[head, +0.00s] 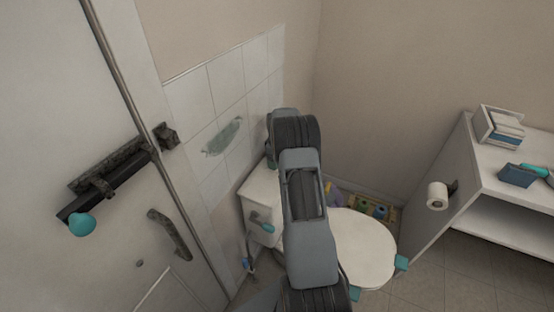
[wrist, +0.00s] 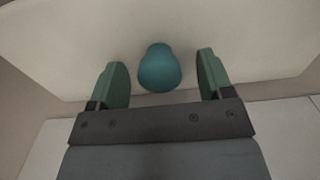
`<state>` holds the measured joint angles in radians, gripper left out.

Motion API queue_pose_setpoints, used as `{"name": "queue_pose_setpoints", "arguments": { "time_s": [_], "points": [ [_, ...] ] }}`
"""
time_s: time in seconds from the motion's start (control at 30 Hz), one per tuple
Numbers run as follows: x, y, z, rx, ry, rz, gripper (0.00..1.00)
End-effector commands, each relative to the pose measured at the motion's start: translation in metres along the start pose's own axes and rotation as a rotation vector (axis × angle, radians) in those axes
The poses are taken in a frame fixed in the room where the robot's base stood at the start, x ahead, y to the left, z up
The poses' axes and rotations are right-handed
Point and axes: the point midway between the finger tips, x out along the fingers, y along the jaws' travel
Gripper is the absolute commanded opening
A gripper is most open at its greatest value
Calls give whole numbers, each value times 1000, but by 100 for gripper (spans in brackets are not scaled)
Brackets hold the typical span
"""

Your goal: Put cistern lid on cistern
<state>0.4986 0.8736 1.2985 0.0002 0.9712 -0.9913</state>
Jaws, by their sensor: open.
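The white cistern (head: 258,205) stands against the tiled wall in the head view, partly hidden by my arm. It has a teal flush handle on its front. In the wrist view, a broad white panel, apparently the cistern lid (wrist: 60,45), fills the upper part and carries a rounded teal knob (wrist: 158,68). My gripper (wrist: 160,75) is open, with one green finger on each side of the knob and a visible gap to both. My gripper is hidden behind my arm in the head view. I cannot tell whether the lid rests on the cistern.
A toilet bowl with a white round cover (head: 358,248) stands right of my arm. A door with a dark latch (head: 110,185) is at left. A white shelf unit (head: 500,190) and a paper roll (head: 437,196) are at right. Colourful items (head: 370,208) lie behind the toilet.

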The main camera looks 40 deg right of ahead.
Motion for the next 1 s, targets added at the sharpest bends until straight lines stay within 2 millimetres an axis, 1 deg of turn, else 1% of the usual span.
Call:
{"name": "queue_pose_setpoints", "arguments": {
  "time_s": [0.37, 1.0],
  "points": [
    [-4, 0, 0, 0, 1, 2, 74],
    [-28, 0, 0, 0, 1, 2, 74]
  ]
}}
